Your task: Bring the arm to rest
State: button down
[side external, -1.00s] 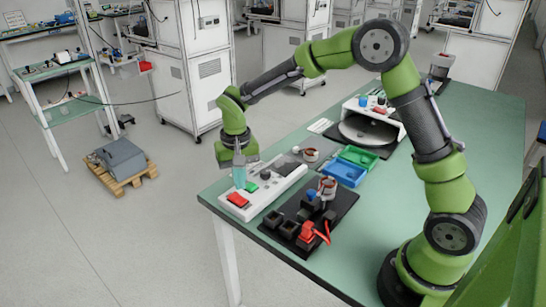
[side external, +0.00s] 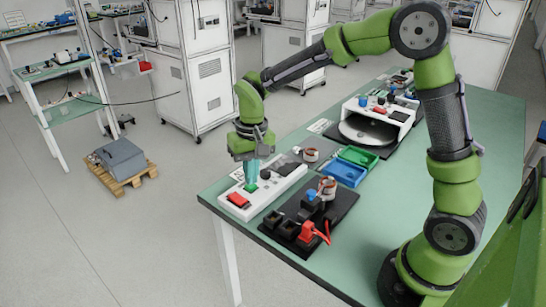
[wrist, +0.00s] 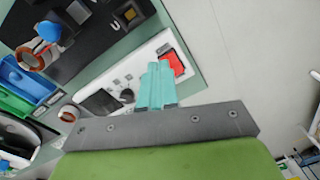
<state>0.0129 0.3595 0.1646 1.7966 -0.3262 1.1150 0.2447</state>
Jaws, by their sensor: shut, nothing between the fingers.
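My gripper (side external: 252,172) has teal fingers that are shut with nothing between them. It points down over the white control box (side external: 286,184) near the table's left edge, close to the green button (side external: 251,188). I cannot tell whether the fingertips touch the box. In the wrist view the shut fingers (wrist: 158,84) hide part of the box, beside the red switch (wrist: 173,62). My arm stands bent above the right side of the green table (side external: 420,190).
A black fixture board (side external: 335,215) with a red clamp (side external: 309,232) lies in front of the box. A blue tray (side external: 344,173), a green tray (side external: 358,156) and a stator (side external: 311,155) are behind. A white-framed turntable unit (side external: 385,113) stands farther back. The table's right side is clear.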

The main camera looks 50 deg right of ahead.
jog(key=s+d+r+t, duration=0.1)
jog(key=s+r+t, duration=0.2)
jog(key=s+r, duration=0.3)
jog(key=s+d+r+t+y, duration=0.1)
jog(key=s+r+t, duration=0.2)
jog(key=s+r, duration=0.3)
jog(key=s, duration=0.5)
jog(key=shift+s+d+r+n+t+y, duration=0.2)
jog(key=shift+s+d+n+t+y, duration=0.1)
jog(key=shift+s+t, duration=0.1)
